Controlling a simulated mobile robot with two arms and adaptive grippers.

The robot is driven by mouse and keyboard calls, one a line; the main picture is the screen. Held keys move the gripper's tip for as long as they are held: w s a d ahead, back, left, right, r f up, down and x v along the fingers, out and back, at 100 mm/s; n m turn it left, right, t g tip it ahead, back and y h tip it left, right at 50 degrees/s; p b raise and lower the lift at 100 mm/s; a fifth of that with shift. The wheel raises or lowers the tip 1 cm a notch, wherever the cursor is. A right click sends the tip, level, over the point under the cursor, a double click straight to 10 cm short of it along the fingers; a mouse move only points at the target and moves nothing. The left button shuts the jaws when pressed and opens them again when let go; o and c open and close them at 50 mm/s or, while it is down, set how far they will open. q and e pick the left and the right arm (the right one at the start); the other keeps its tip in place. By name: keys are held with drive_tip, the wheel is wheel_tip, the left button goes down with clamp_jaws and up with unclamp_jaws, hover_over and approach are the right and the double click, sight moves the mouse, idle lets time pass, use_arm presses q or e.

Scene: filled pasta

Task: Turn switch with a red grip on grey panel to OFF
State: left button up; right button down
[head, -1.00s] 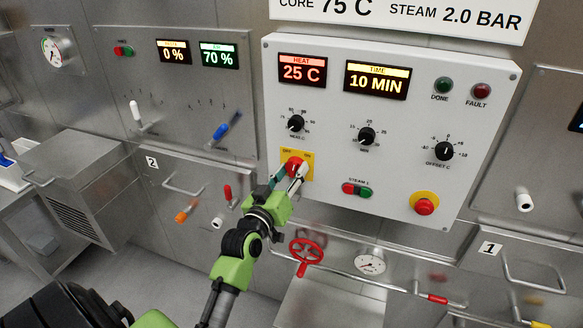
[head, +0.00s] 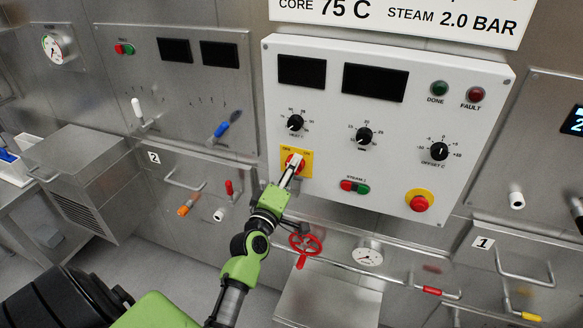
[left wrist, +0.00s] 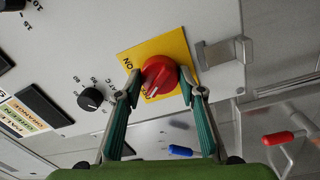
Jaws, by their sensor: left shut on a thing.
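The switch's red grip (head: 293,160) sits on a yellow plate (head: 305,172) at the lower left of the light grey panel (head: 400,120). In the left wrist view the red grip (left wrist: 159,72) is round, on the yellow plate (left wrist: 183,48). Its white mark faces the lower left, by partly hidden lettering; "ON" is readable left of it. My left gripper (head: 291,171) is shut on the red grip, one finger on each side, as the left wrist view (left wrist: 160,88) shows. My right gripper is not in view.
Above the switch is a black knob (head: 295,122). To its right are the red and green steam buttons (head: 355,187) and a red emergency button (head: 419,203). A red handwheel (head: 305,244) is below. A metal bracket (left wrist: 222,52) is beside the plate in the wrist view.

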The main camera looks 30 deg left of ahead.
use_arm(q)
drive_tip(key=shift+n, duration=0.7)
drive_tip(key=o, duration=1.1)
drive_tip(key=v, duration=1.2)
drive_tip(key=shift+r, duration=0.1)
